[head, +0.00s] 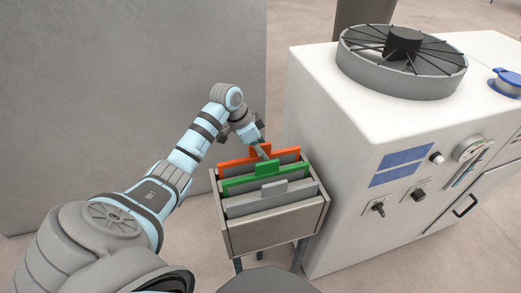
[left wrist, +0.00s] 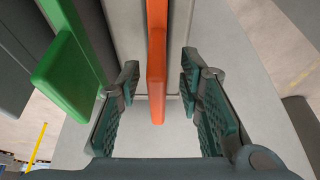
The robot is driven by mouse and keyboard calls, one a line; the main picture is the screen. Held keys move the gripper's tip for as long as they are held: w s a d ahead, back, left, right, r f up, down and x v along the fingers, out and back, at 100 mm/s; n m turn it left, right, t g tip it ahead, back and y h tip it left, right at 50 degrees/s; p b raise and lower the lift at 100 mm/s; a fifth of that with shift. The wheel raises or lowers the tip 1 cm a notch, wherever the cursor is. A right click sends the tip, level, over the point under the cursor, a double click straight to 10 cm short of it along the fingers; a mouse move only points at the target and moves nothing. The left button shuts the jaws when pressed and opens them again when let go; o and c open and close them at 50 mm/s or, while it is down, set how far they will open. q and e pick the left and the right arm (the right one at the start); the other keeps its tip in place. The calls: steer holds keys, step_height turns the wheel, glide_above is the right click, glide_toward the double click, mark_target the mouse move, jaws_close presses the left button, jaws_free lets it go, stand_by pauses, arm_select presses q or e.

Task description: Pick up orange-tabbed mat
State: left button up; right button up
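The orange-tabbed mat (head: 235,162) stands upright at the back of a grey bin (head: 275,232), behind the green-tabbed mat (head: 240,182) and the grey-tabbed mat (head: 250,203). My left gripper (head: 262,149) is over the back of the bin at the orange tab. In the left wrist view, the gripper (left wrist: 165,110) is open. The orange tab (left wrist: 156,70) stands between its two fingers, with a gap on each side. The green tab (left wrist: 68,75) lies outside the fingers, to the left. My right gripper is not in view.
A white machine (head: 345,130) with a round fan-like grille (head: 400,62) stands close on the right of the bin. A grey wall panel (head: 130,80) stands behind my left arm. The green tab is close beside one finger.

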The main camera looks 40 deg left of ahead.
arm_select(q)
steer(key=x, duration=0.3)
steer(key=shift+r, duration=0.1)
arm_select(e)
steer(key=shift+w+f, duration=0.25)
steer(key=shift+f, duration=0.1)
arm_select(q)
steer(key=shift+c, duration=1)
jaws_close()
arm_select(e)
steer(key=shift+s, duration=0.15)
arm_select(q)
steer(key=shift+r, duration=0.1)
